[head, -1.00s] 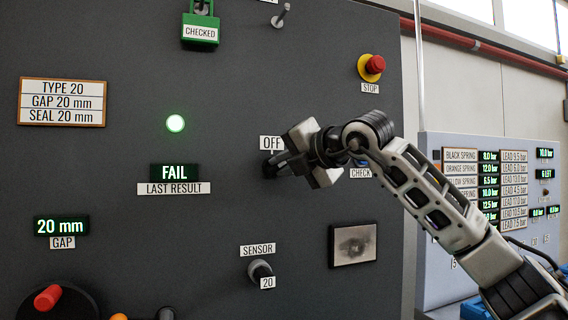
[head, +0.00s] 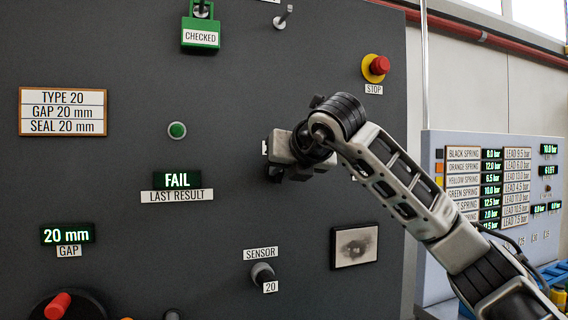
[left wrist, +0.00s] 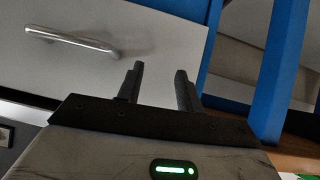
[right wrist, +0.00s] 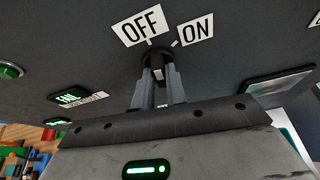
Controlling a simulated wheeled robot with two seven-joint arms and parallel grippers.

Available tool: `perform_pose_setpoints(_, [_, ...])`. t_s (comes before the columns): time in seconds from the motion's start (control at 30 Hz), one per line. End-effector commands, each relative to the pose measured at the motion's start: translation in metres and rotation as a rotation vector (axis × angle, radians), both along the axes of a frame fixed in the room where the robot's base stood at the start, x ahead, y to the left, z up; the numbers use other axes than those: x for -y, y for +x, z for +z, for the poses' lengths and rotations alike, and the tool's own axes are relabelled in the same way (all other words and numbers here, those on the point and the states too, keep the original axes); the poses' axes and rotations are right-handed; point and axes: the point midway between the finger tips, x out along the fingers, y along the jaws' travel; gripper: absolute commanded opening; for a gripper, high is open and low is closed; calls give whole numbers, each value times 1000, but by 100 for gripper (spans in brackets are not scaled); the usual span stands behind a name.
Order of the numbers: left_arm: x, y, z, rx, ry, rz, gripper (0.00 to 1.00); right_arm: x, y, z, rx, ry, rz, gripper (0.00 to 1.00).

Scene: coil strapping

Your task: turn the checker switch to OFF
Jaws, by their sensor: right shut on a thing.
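The checker switch (right wrist: 157,60) is a dark knob on the grey panel, with the white OFF label (right wrist: 142,26) and ON label (right wrist: 196,32) above it in the right wrist view. My right gripper (right wrist: 158,82) is shut on the switch, a finger on each side of its handle. I cannot tell exactly where the handle points. In the head view my right gripper (head: 274,172) is against the panel and hides most of the switch and its labels. My left gripper (left wrist: 160,72) shows only in the left wrist view; its fingers are apart with nothing between them.
The panel carries an unlit green lamp (head: 177,130), a FAIL display (head: 178,179), a SENSOR knob (head: 262,274), and a red STOP button (head: 379,65). A green CHECKED tag (head: 200,36) hangs at the top. A drawer handle (left wrist: 72,41) is near my left gripper.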

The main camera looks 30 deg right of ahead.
Motion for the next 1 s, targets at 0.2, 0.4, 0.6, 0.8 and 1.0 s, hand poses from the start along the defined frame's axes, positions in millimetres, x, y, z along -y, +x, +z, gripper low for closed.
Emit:
perform_pose_setpoints(0.2, [-1, -1, 1, -5, 7, -3, 36, -1, 0, 1, -24, -104, 0, 0])
perform_pose_setpoints(0.4, [-1, 0, 2, -2, 10, -5, 36, -2, 0, 1, -35, -152, 1, 0])
perform_pose_setpoints(0.6, [-1, 0, 2, -2, 11, -5, 36, -2, 0, 0, -39, -166, 0, 0])
perform_pose_setpoints(0.8, [-1, 0, 2, -1, 11, -5, 36, -2, 0, 0, -39, -166, 0, 0])
perform_pose_setpoints(1.0, [-1, 0, 2, -1, 11, -5, 36, -2, 0, 0, -39, -166, 0, 35])
